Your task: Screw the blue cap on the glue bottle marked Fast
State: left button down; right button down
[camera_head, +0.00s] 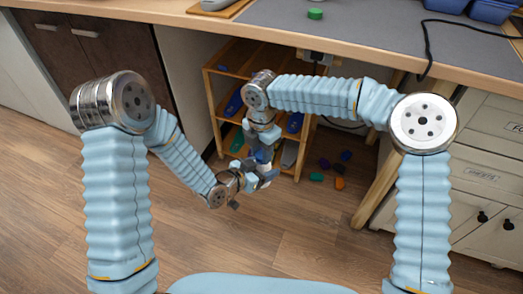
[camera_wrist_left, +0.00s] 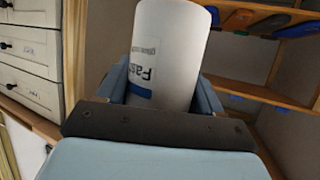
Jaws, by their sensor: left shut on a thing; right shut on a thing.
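The white glue bottle (camera_wrist_left: 170,50) stands between the fingers of my left gripper in the left wrist view, with part of the word Fast and a blue band showing. My left gripper (camera_head: 250,180) is shut on the bottle, low in front of the wooden shelf in the head view. My right gripper (camera_head: 262,151) points down just above it, shut on a small blue thing, the blue cap (camera_head: 264,156). The grippers crowd together, so I cannot tell whether cap and bottle touch.
A wooden shelf (camera_head: 229,71) with coloured insoles stands behind the grippers, under the workbench (camera_head: 375,55). A green round thing (camera_head: 315,13) lies on the bench. Several coloured pieces (camera_head: 340,183) lie on the floor right of the shelf. White drawers (camera_head: 487,180) stand at the right.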

jog(key=m, duration=0.6)
jog(key=c, duration=0.7)
grip_release()
jog(key=shift+c, duration=0.2)
jog(key=shift+r, duration=2.25)
jog(key=shift+c, duration=0.3)
